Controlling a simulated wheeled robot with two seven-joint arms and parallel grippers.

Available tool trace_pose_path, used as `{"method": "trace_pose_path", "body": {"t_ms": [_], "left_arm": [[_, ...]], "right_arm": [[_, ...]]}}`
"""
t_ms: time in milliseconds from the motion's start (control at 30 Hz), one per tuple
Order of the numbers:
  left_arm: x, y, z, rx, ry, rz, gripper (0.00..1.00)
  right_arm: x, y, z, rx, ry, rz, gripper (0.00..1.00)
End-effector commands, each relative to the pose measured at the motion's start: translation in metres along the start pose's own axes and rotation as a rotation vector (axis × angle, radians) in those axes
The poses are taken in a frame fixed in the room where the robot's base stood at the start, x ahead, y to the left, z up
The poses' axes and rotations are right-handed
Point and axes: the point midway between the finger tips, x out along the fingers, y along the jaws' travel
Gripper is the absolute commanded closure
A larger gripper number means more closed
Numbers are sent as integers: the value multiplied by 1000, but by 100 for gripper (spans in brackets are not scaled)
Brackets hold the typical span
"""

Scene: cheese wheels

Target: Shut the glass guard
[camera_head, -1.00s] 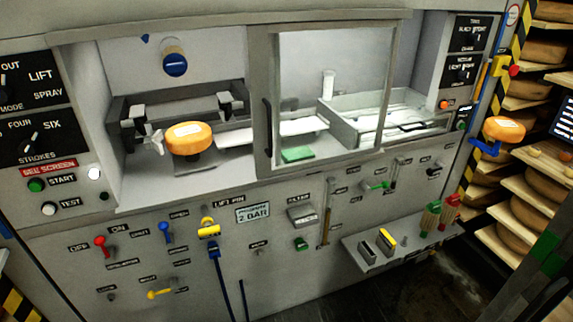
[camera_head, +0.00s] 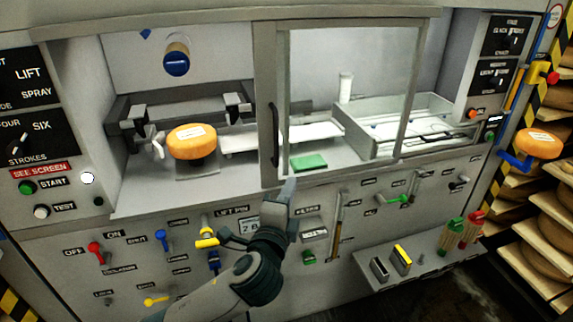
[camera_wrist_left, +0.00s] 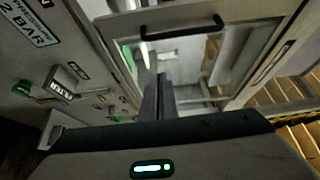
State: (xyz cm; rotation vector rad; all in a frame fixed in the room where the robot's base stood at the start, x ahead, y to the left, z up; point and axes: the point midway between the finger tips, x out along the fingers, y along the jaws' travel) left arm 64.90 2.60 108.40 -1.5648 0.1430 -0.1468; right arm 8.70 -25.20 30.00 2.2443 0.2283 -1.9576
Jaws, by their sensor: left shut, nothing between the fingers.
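The sliding glass guard (camera_head: 267,105) is a framed pane that stands over the right part of the machine's opening. Its dark handle (camera_head: 274,135) is on the left upright of the frame. The left part of the opening is uncovered. In the left wrist view the handle (camera_wrist_left: 182,28) shows beyond the fingers. My left gripper (camera_head: 288,190) is shut and empty, in front of the machine just below the guard's lower left corner and the handle, apart from the handle. In the left wrist view its shut fingers (camera_wrist_left: 159,95) point towards the pane. My right gripper is not in view.
An orange cheese wheel (camera_head: 192,142) sits inside the open left part. Another cheese (camera_head: 539,143) is on a blue holder at the right. Levers and switches cover the front panel below. A small shelf (camera_head: 420,268) juts out at lower right.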

Motion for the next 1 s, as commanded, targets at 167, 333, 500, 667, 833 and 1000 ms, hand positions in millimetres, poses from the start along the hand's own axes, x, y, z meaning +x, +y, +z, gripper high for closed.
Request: {"method": "trace_pose_path", "body": {"t_ms": [167, 333, 500, 667, 833, 1000], "left_arm": [[0, 0, 0, -1, 0, 1, 100], [4, 0, 0, -2, 0, 1, 100], [15, -1, 0, -2, -1, 1, 100], [36, -2, 0, -1, -1, 1, 100], [63, -2, 0, 0, -1, 2, 100], [88, -1, 0, -1, -1, 2, 100]], "right_arm": [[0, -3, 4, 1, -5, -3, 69], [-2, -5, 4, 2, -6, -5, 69], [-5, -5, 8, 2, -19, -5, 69], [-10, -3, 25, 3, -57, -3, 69], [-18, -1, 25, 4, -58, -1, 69], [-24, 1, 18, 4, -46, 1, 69]]}}
